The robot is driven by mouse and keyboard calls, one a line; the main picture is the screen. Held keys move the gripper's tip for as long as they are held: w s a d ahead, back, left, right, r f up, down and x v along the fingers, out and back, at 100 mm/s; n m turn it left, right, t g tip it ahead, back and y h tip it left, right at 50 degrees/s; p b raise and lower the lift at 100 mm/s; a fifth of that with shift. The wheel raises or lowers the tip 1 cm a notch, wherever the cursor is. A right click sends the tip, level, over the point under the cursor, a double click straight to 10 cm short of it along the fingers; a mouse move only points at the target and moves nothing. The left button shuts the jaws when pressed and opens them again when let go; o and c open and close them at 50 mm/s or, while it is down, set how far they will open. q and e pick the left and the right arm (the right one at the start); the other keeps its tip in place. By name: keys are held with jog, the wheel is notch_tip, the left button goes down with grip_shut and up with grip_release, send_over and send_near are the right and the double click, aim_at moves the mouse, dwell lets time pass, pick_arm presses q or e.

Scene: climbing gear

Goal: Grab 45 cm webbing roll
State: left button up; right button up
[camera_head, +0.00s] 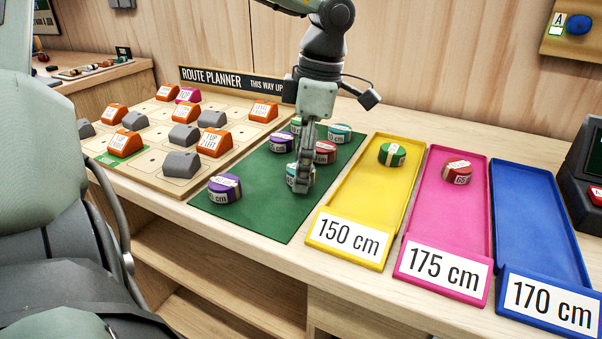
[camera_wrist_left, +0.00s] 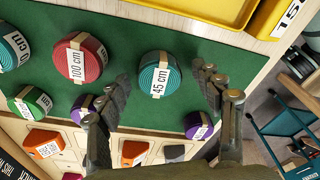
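The teal webbing roll labelled 45 cm (camera_wrist_left: 160,76) lies on the green mat (camera_wrist_left: 128,30) in the left wrist view, just ahead of my left gripper (camera_wrist_left: 160,84). The gripper's two fingers are spread apart, one toward each side of the roll, with nothing held between them. In the head view my left gripper (camera_head: 303,184) points down over the green mat (camera_head: 262,208). The teal roll (camera_head: 291,178) shows there only in part, mostly hidden behind the fingers. My right gripper is not in view.
Close by on the mat are a red 100 cm roll (camera_wrist_left: 80,62), a purple roll (camera_head: 225,188) and several others. Right of the mat stand a yellow tray (camera_head: 375,190), a pink tray (camera_head: 450,215) and a blue tray (camera_head: 540,215). A route planner board (camera_head: 150,155) lies left.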

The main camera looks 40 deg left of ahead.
pick_arm(q)
jog(key=c, duration=1.2)
